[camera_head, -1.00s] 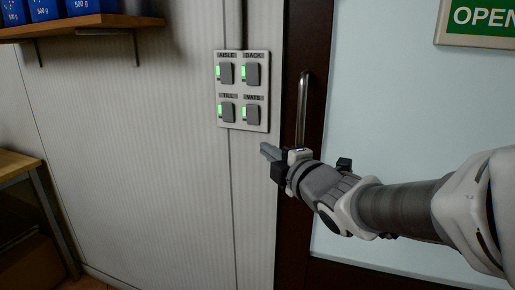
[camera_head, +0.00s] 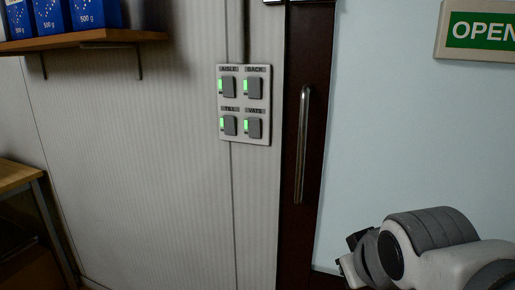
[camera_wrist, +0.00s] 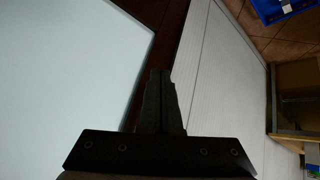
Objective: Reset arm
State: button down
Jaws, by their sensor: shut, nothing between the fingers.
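My arm shows at the lower right of the head view, folded in front of the door's pale glass. My gripper's fingers cannot be made out in that view. In the wrist view my gripper (camera_wrist: 160,100) is shut and empty, its dark fingers together, with the door and the pale wall behind them. It touches nothing that I can see. The switch panel (camera_head: 244,104) is on the wall left of the door, with switches labelled AISLE, BACK, TILL and VATS. Each switch shows a green light.
The door (camera_head: 410,130) has a dark frame and a vertical metal handle (camera_head: 302,145). An OPEN sign (camera_head: 480,30) hangs at the upper right. A wooden shelf (camera_head: 85,40) with blue packets is at the upper left. A wooden table (camera_head: 18,178) stands at the left edge.

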jog(key=s+a+f+m+g, duration=0.1)
jog(key=s+f+m+g, duration=0.15)
jog(key=s, duration=0.45)
notch_tip(320, 180, up, 21)
jog(key=p, duration=2)
jog(key=shift+w+r+y+p, duration=0.2)
jog(key=shift+y+p, duration=0.1)
jog(key=shift+p, duration=0.1)
jog(key=shift+m, duration=0.25)
